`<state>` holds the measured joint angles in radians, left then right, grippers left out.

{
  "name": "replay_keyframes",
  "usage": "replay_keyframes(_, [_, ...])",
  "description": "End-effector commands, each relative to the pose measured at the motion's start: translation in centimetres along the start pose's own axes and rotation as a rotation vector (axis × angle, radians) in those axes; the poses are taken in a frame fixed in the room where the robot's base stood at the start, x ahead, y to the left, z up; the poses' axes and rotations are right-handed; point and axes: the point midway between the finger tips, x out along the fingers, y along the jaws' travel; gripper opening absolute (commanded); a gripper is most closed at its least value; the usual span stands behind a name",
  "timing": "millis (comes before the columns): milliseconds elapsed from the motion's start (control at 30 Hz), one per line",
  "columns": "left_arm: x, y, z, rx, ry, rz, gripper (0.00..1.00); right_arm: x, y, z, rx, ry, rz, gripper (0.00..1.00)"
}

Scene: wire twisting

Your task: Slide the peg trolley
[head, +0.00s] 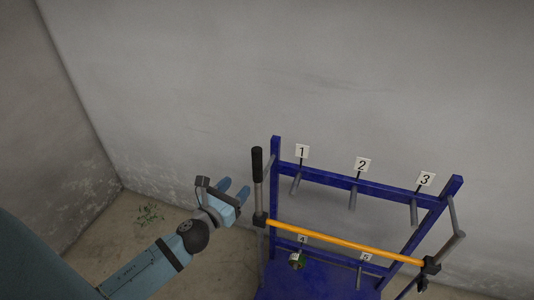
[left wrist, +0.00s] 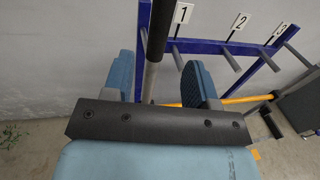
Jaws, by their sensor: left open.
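The peg trolley (head: 320,178) is a blue frame with grey pegs, number labels, a yellow bar (head: 345,243) and a blue base. It stands at the lower right of the head view, close to the wall. An upright handle with a black grip (head: 257,165) rises at its left side. My left gripper (head: 235,193) is open, just left of this handle. In the left wrist view, the black grip (left wrist: 160,30) and its grey post run between the two blue fingers (left wrist: 160,82) as seen from the camera. Contact cannot be told. My right gripper is not in view.
A grey wall (head: 300,70) stands behind the trolley, and another wall (head: 50,130) is at the left. The floor (head: 105,240) is bare at the left except for a small green plant (head: 149,214) near the corner.

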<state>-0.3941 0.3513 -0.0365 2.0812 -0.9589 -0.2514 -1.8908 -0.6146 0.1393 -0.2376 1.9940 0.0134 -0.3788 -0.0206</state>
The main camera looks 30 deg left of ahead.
Motion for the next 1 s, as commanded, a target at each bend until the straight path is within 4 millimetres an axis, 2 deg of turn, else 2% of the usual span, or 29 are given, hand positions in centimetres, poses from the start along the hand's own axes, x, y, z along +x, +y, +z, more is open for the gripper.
replay_keyframes(167, [2.7,0.0,0.4,-0.003,-0.002,0.000,0.53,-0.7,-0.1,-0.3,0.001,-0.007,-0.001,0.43])
replay_keyframes(400, [8.0,-0.1,0.3,-0.006,-0.001,-0.001,0.53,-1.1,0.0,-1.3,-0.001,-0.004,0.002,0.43])
replay_keyframes(600, [11.4,-0.1,0.1,-0.008,0.001,0.001,0.53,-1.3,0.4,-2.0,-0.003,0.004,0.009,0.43])
replay_keyframes(800, [13.0,-0.1,0.0,-0.008,0.002,0.000,0.53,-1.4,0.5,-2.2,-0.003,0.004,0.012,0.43])
replay_keyframes(1000, [13.3,-0.1,-0.1,-0.008,0.002,-0.001,0.53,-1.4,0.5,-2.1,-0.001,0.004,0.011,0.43])
